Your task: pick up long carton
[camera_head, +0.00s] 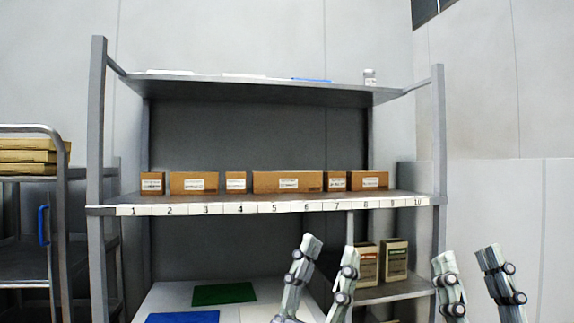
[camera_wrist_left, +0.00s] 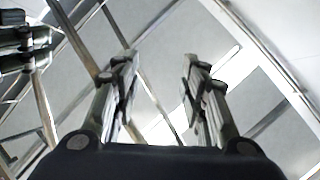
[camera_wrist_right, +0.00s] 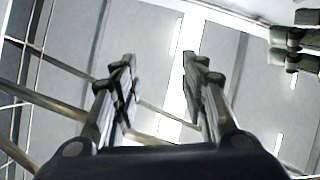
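The long carton (camera_head: 288,182) is the widest brown box on the middle shelf, above the labels 4 to 6. It has a white label on its front. My left gripper (camera_head: 330,246) is open and empty, in front of the rack and below the middle shelf. My right gripper (camera_head: 468,256) is open and empty, further right, near the right post. The left wrist view shows the left fingers (camera_wrist_left: 160,62) apart with nothing between them. The right wrist view shows the right fingers (camera_wrist_right: 160,60) apart and empty. The carton is in neither wrist view.
Other brown cartons stand on both sides, including one to the left (camera_head: 194,183) and one to the right (camera_head: 369,180). The numbered shelf edge (camera_head: 270,208) runs below them. Two boxes (camera_head: 394,260) stand lower right. A cart (camera_head: 30,220) stands at the left.

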